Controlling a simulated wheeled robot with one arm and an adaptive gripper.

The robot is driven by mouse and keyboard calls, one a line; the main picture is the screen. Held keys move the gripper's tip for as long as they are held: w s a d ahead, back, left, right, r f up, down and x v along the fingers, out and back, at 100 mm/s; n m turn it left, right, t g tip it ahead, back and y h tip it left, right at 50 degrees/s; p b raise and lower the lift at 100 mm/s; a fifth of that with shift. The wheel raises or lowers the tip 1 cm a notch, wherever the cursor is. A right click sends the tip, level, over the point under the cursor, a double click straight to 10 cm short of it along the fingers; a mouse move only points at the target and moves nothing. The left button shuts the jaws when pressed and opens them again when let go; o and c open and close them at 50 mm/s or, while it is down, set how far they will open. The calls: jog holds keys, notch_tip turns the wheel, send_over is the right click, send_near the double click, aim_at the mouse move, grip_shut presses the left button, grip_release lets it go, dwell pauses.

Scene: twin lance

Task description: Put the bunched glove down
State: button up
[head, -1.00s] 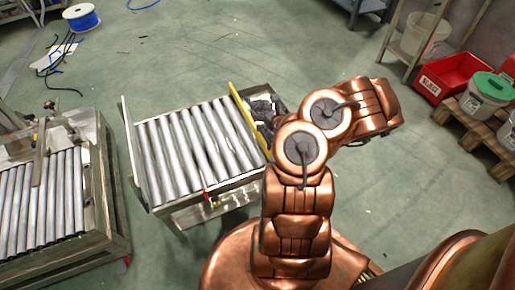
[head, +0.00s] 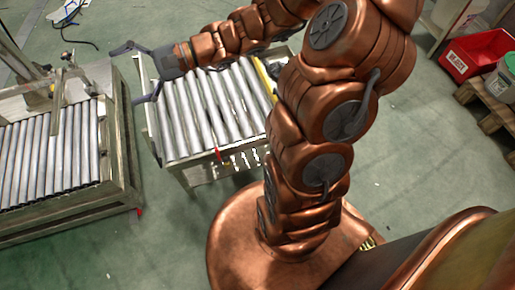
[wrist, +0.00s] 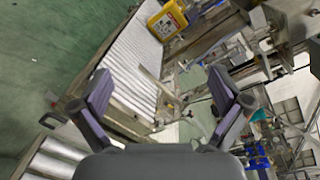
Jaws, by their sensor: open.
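My gripper (head: 123,77) is at the far left corner of the near roller conveyor (head: 205,110) in the head view, with its fingers spread wide. In the wrist view my gripper (wrist: 161,82) is also open, with nothing between its fingers. I cannot make out a bunched glove in either view. My arm covers the right part of the conveyor, so something there may be hidden.
A second roller conveyor (head: 45,150) stands to the left, with a narrow strip of floor between. The wrist view shows a roller conveyor (wrist: 128,55) with a yellow container (wrist: 167,20) at its far end. A red bin (head: 478,55) stands at the right.

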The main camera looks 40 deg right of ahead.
jog(key=s+a+f+n+g+h, duration=0.2)
jog(key=s+n+g+h, duration=0.15)
jog(key=s, duration=0.55)
jog(key=s+a+f+n+g+h, duration=0.25)
jog(key=s+n+g, duration=0.25)
jog(key=s, duration=0.5)
jog(key=s+d+f+n+h, duration=0.1)
jog(key=s+d+h, duration=0.4)
jog(key=d, duration=0.3)
jog(key=s+d+f+n+h, duration=0.1)
jog(key=s+d+n+h, duration=0.1)
jog(key=s+d+h, duration=0.3)
jog(key=d, duration=0.3)
jog(key=shift+s+d+f, duration=0.15)
jog(key=shift+s+d, duration=0.2)
jog(key=shift+g, duration=0.25)
notch_tip(320, 180, up, 31)
jog(key=w+t+p, duration=0.1)
jog(key=t+p, duration=0.1)
jog(key=p, duration=2.7)
jog(key=shift+w, duration=0.25)
